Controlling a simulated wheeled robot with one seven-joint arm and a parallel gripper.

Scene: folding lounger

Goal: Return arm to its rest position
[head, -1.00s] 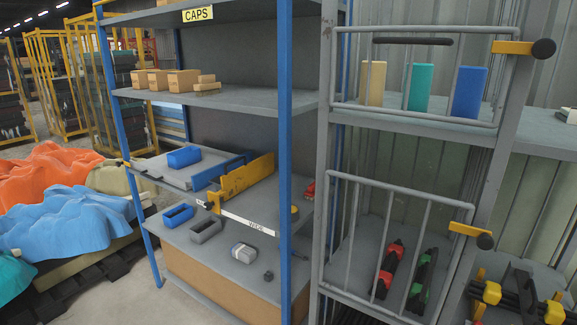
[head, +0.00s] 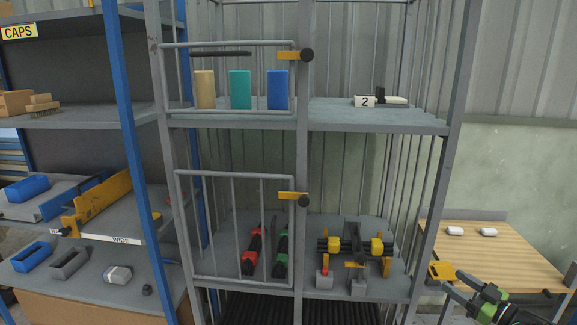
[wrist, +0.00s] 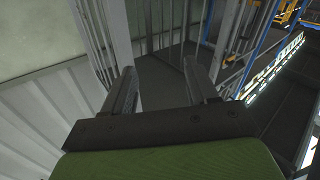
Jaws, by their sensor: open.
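My gripper (head: 456,286) is at the lower right of the head view, in front of the wooden table. Part of my arm is cut off by the frame's edge. In the wrist view my gripper (wrist: 160,84) has its two dark fingers well apart, with nothing between them. The grey caged rack (head: 303,150) stands to the left of my gripper in the head view. Its bars also show beyond the fingers in the wrist view.
A wooden table (head: 495,252) with two small white items stands at right. A yellow piece (head: 441,271) shows near my fingertips; contact is unclear. Barred gates (head: 238,174) front the rack's left bays. A blue-post shelf (head: 131,130) stands at left.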

